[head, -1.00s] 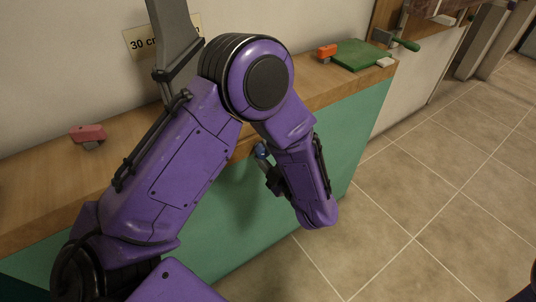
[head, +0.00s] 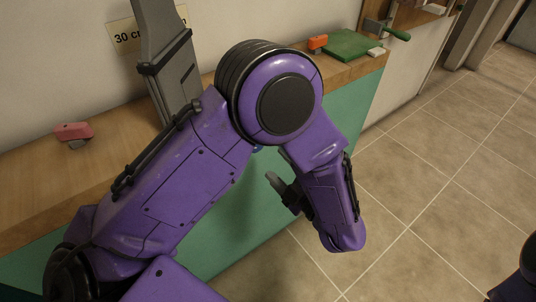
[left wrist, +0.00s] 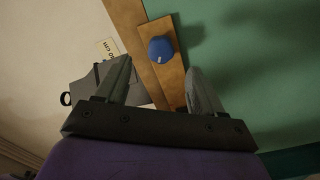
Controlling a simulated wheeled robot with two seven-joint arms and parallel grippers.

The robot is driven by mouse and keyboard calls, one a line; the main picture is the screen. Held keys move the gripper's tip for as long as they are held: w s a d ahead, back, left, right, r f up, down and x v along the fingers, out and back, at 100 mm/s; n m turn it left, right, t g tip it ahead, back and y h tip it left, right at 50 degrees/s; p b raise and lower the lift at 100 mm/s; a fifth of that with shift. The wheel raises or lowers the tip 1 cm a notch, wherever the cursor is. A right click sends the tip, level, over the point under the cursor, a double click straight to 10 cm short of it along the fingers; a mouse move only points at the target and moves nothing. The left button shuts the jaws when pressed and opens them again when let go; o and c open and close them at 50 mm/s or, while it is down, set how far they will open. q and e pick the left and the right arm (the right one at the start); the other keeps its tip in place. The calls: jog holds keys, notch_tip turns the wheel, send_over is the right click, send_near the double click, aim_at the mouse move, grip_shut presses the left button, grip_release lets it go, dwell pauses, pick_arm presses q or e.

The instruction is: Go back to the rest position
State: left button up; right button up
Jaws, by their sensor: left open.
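My left arm crosses the middle of the head view, its elbow raised over the bench. My left gripper (head: 275,183) shows partly behind the forearm, in front of the green panel. In the left wrist view the two fingers of the left gripper (left wrist: 160,75) are spread, with nothing held between them. A round blue object (left wrist: 160,49) is seen beyond the fingers, over a wooden strip; only a sliver of blue shows beside my arm in the head view. My right gripper is not in view; a dark purple part at the lower right corner seems to be mine.
A wooden bench top (head: 110,155) runs along the wall, with a green front panel (head: 345,115). A red block-like tool (head: 73,131) lies at left. An orange tool (head: 318,43) and a green board (head: 350,45) lie at the far end. The tiled floor (head: 430,170) at right is clear.

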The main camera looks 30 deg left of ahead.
pick_arm(q)
jog(key=shift+s+d, duration=0.3)
jog(key=shift+d, duration=0.3)
jog(key=w+d+f+m+t+h, duration=0.1)
jog(key=w+f+m+t+h, duration=0.2)
jog(key=w+m+t+h, duration=0.3)
jog(key=s+a+f+m+g+h+p, duration=0.1)
jog(key=s+a+f+m+h, duration=0.15)
jog(key=f+m, duration=0.3)
jog(key=s+a+f+m+g+h, duration=0.1)
jog(key=f+m+h, duration=0.35)
jog(key=f, duration=0.25)
jog(key=s+a+f+m+g, duration=0.1)
jog(key=s+a+f+g, duration=0.1)
jog(key=s, duration=0.5)
jog(key=s+a+f+m+g+p, duration=0.1)
jog(key=s+a+f+g, duration=0.2)
jog(key=s, duration=0.5)
jog(key=s+a+f+m+g, duration=0.1)
jog(key=s+a+f+g, duration=0.1)
jog(key=s+a+f, duration=0.3)
jog(key=shift+s+f+g+p, duration=0.3)
jog(key=shift+s+p, duration=0.05)
jog(key=shift+s, duration=0.9)
